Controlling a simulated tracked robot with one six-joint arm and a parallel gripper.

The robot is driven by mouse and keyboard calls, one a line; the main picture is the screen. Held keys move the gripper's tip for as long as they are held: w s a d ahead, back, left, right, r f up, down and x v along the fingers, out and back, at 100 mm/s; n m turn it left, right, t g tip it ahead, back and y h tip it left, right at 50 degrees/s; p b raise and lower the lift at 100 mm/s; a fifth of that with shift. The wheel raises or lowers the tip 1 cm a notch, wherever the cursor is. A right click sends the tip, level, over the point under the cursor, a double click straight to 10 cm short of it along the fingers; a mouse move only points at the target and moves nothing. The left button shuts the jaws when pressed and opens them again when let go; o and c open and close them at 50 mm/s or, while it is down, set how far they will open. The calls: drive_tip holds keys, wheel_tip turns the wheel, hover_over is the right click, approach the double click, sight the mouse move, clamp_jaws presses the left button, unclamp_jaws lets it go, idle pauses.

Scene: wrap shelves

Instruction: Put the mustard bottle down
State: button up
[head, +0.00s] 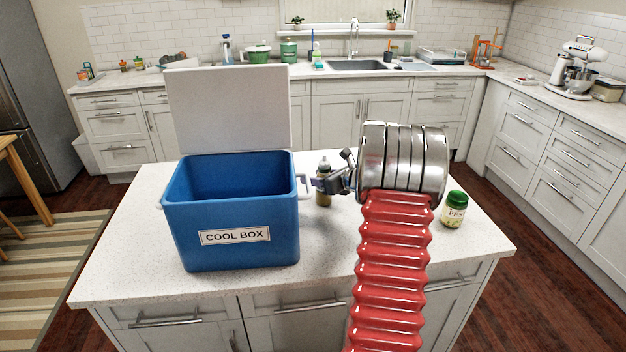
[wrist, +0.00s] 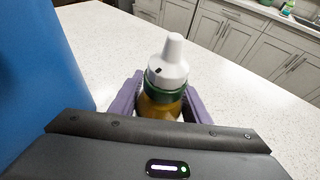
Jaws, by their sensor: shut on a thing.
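The mustard bottle (head: 323,197) is upright beside the right wall of the blue cool box, over the island counter. In the wrist view the bottle (wrist: 167,66) shows a white nozzle cap, a green collar and an amber-yellow body. My gripper (head: 318,184) is shut on it, with a purple finger on each side; the gripper (wrist: 163,106) also shows in the wrist view. The lower part of the bottle is hidden by my gripper in the wrist view. I cannot tell whether its base touches the counter.
The open blue cool box (head: 235,255) stands on the left of the white island counter (head: 330,265), its lid raised behind. A green-lidded jar (head: 454,211) stands at the right. Counter around the bottle is clear apart from the box.

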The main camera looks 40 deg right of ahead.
idle(0.3)
drive_tip(key=o, duration=1.3)
drive_tip(key=shift+f, duration=0.1)
drive_tip(key=shift+s+r, duration=0.35)
drive_tip(key=shift+s, duration=0.15)
drive_tip(key=v, duration=1.1)
drive_tip(key=shift+f, duration=0.1)
